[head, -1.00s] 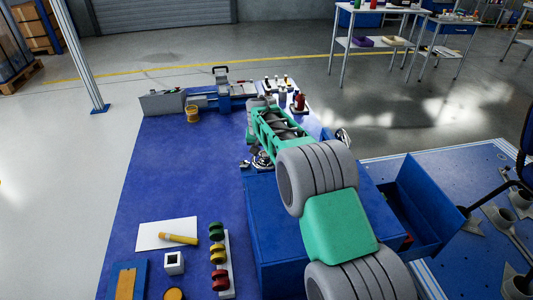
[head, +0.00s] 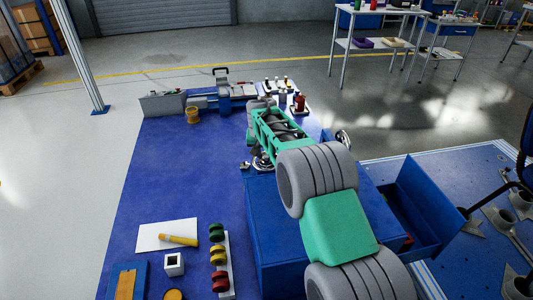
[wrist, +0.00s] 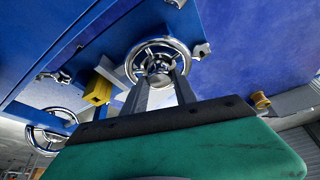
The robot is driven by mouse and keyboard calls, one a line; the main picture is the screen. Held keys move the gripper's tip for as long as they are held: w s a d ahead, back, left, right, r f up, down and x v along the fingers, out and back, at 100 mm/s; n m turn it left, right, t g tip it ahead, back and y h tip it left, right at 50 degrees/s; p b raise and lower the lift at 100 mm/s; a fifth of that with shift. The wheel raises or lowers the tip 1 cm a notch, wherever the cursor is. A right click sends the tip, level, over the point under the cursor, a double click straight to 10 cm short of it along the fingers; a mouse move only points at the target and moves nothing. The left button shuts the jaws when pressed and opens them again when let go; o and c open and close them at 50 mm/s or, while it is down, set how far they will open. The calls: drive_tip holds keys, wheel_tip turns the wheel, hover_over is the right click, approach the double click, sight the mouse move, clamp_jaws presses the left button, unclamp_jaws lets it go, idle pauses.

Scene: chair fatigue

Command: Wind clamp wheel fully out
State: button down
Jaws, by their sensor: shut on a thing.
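The chrome clamp wheel (wrist: 133,73) is a spoked handwheel in the upper middle of the wrist view, against a blue block. My gripper (wrist: 160,80) has its two dark fingers at the wheel's centre, shut on the hub. In the head view the wheel (head: 262,162) shows only partly, beside the blue cabinet's far left corner. My green and grey arm covers much of that area, and the fingertips there are hard to make out.
A second chrome handwheel (wrist: 47,132) is at lower left in the wrist view, near a yellow block (wrist: 98,90). An open blue drawer (head: 425,210) lies right of my arm.

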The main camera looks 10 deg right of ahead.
drive_tip(key=shift+d+n, duration=0.1)
drive_tip(key=shift+n, duration=0.3)
drive_tip(key=n+y+p, duration=0.1)
drive_tip(key=n, duration=0.2)
drive_tip(key=n+y+p, duration=0.1)
drive_tip(key=n, duration=0.1)
drive_tip(key=shift+d+r+n+y, duration=0.1)
drive_tip(key=shift+d+n+y, duration=0.05)
drive_tip(key=shift+n+y, duration=0.2)
drive_tip(key=n+y+p, duration=0.1)
drive_tip(key=n, duration=0.2)
drive_tip(key=n+y+p, duration=0.1)
drive_tip(key=n, duration=0.2)
drive_tip(key=shift+w+d+g, duration=0.1)
drive_tip(key=shift+g, duration=0.3)
drive_tip(key=shift+p, duration=0.3)
drive_tip(key=c, duration=1)
unclamp_jaws()
drive_tip(key=v, duration=0.7)
drive_tip(key=shift+r+p, duration=0.35)
drive_tip(key=shift+p, duration=0.1)
